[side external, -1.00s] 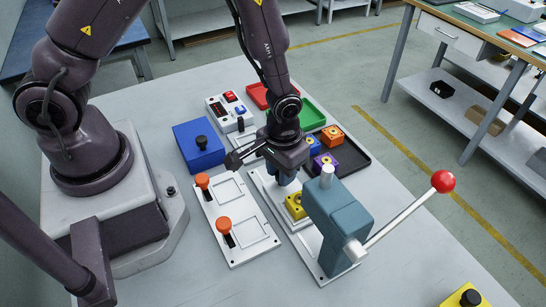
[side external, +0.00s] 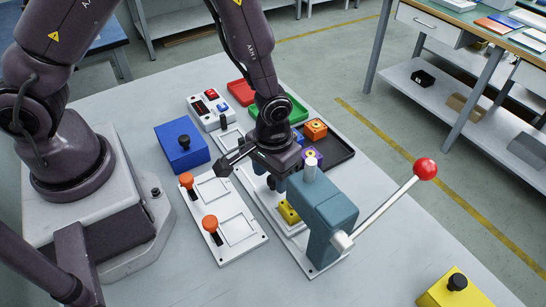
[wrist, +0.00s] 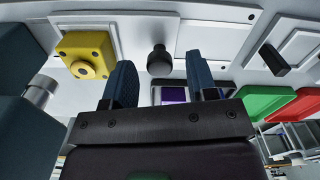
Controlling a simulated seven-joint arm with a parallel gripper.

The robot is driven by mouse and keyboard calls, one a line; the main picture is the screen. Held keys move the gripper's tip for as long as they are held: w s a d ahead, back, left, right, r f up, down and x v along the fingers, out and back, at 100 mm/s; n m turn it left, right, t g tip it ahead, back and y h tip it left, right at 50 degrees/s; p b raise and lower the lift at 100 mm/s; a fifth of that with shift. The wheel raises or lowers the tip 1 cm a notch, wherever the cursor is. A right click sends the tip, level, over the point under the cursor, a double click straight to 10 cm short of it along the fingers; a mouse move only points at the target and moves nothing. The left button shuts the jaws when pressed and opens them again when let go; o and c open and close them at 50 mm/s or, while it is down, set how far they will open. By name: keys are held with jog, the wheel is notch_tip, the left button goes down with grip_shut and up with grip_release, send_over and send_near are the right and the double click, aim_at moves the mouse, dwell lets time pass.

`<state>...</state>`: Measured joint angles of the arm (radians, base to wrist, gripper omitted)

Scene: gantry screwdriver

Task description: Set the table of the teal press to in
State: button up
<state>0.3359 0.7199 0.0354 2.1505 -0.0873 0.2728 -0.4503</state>
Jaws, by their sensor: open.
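The teal press (side external: 325,205) stands at the table's front, with a long lever ending in a red ball (side external: 425,169). Its pale sliding table (wrist: 128,30) carries a yellow block (wrist: 85,55) and an upright black knob (wrist: 159,60). In the side external view the yellow block (side external: 288,212) sits beside the press body, partly hidden by it. My gripper (wrist: 159,68) is open. In the wrist view its fingers show on either side of the knob with gaps, and contact cannot be told. In the side view my gripper (side external: 276,182) is low over the sliding table.
A white panel with two orange knobs (side external: 210,222) lies left of the press. A blue box (side external: 182,148), a switch box (side external: 211,108), red and green trays and a black tray (side external: 338,150) with blocks stand behind. A yellow box (side external: 455,289) is at front right.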

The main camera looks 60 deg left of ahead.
notch_tip(320, 180, up, 13)
jog(key=shift+f, duration=0.2)
